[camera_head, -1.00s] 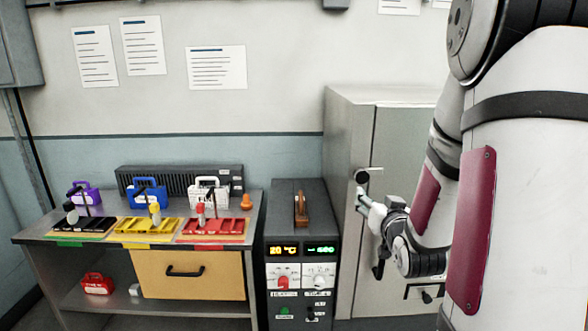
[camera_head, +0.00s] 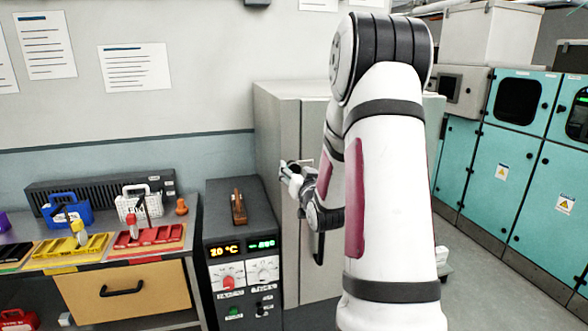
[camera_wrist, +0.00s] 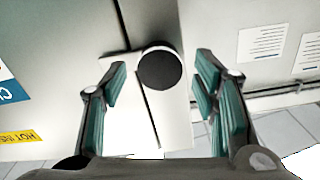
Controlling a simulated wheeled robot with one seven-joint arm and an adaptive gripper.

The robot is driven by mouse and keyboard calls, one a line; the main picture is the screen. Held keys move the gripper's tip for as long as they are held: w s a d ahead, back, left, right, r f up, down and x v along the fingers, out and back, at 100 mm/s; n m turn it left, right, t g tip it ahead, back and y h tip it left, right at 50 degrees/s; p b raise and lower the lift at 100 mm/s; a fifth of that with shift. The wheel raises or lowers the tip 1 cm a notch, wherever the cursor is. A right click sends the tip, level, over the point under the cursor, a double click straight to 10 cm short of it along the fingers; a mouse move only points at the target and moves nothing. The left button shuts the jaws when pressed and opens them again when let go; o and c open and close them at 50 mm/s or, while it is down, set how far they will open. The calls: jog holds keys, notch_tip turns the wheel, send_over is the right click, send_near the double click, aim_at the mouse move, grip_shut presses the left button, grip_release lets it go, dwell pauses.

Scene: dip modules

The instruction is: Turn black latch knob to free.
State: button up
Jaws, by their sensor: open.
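The black latch knob (camera_wrist: 160,68) shows as a round black disc in the wrist view, on the grey cabinet (camera_wrist: 60,50) front near a door seam. My gripper (camera_wrist: 161,62) is open, with one teal-padded finger on each side of the knob. Gaps show between both fingers and the knob, and nothing is held. In the head view my gripper (camera_head: 288,172) is at the front of the grey cabinet (camera_head: 275,115), and the knob is largely hidden there. I cannot tell the depth between fingertips and knob.
A dark control unit with lit displays (camera_head: 235,247) stands left of the cabinet. Further left is a bench with coloured trays (camera_head: 150,238) and a yellow drawer (camera_head: 125,292). Teal machines (camera_head: 490,190) line the right side. Open floor (camera_head: 490,280) lies before them.

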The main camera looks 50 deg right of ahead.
jog(key=shift+x, duration=1.25)
grip_shut()
